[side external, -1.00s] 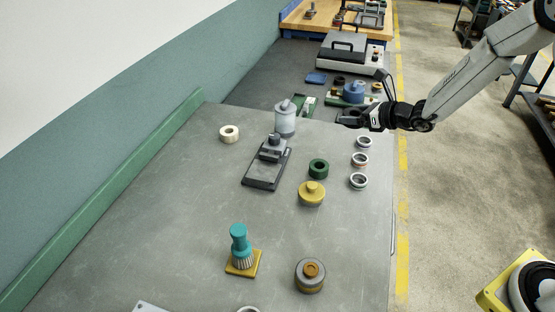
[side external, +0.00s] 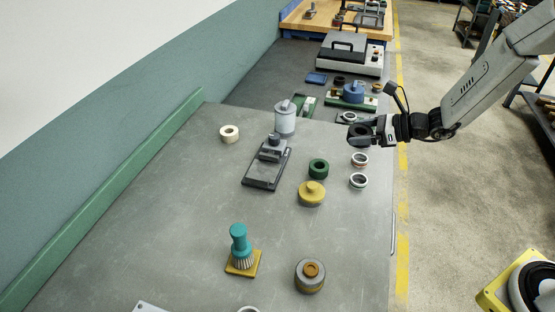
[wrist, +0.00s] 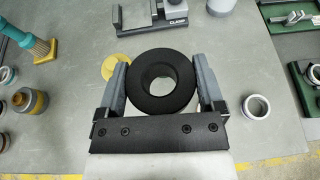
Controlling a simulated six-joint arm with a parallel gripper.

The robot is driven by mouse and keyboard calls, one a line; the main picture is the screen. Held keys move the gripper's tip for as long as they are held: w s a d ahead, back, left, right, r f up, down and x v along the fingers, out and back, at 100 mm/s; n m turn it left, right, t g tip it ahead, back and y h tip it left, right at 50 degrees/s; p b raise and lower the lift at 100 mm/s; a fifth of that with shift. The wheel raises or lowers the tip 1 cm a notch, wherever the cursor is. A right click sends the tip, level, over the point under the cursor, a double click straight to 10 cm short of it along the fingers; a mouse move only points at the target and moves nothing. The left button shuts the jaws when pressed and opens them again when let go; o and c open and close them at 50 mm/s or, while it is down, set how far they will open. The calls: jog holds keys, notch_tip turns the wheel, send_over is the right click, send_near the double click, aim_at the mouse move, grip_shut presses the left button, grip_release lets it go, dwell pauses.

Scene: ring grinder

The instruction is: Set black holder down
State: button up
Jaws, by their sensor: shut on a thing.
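The black holder (wrist: 161,108) is a thick black ring with a round open hole. In the wrist view it sits between the two grey fingers of my gripper (wrist: 162,86), one finger on each side. In the side view my gripper (side external: 360,132) holds the black holder (side external: 356,131) near the right edge of the grey table (side external: 200,210). The holder looks level and above the table; its exact height and any contact below cannot be told.
White-rimmed rings (side external: 359,181) (side external: 360,160) lie just in front of my gripper. A green ring (side external: 318,168) and yellow knob (side external: 312,193) are to the left. A black vise-like fixture (side external: 268,165) and grey canister (side external: 285,120) stand farther left.

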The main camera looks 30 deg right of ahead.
jog(key=shift+s+a+n+g, duration=0.25)
jog(key=shift+s+n+g, duration=0.05)
jog(key=shift+s, duration=0.3)
jog(key=shift+w, duration=0.1)
jog(key=w+f, duration=0.2)
jog(key=w, duration=0.2)
jog(key=w+f, duration=0.3)
jog(key=w, duration=0.1)
jog(key=w+f, duration=0.3)
jog(key=w, duration=0.1)
jog(key=shift+a, duration=0.2)
jog(key=shift+w+f, duration=0.65)
